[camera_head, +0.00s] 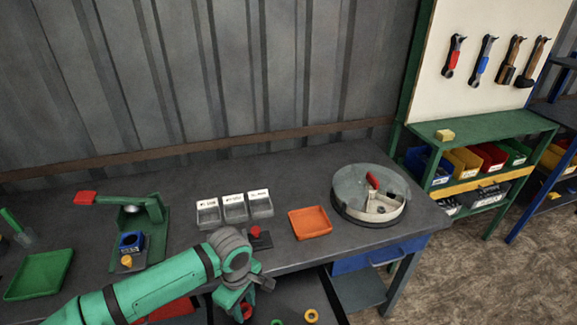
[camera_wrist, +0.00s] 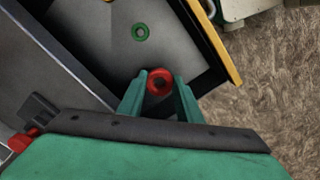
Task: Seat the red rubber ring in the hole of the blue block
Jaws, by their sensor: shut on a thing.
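The red rubber ring (camera_wrist: 160,82) is held between the two green fingertips of my gripper (camera_wrist: 158,88) in the wrist view. In the head view the red ring (camera_head: 246,311) shows at the lower end of my gripper (camera_head: 241,301), over the open drawer below the bench. I cannot tell how high it is above the drawer floor. The blue block (camera_head: 131,242) sits on the green press at the left of the bench, well left of my gripper. Its round dark hole faces up.
A green ring (camera_wrist: 140,31) and a yellow ring (camera_head: 311,316) lie in the drawer. On the bench are the green press (camera_head: 157,230), a green tray (camera_head: 40,274), three grey bins (camera_head: 234,208), an orange tray (camera_head: 310,223) and a round machine (camera_head: 369,195).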

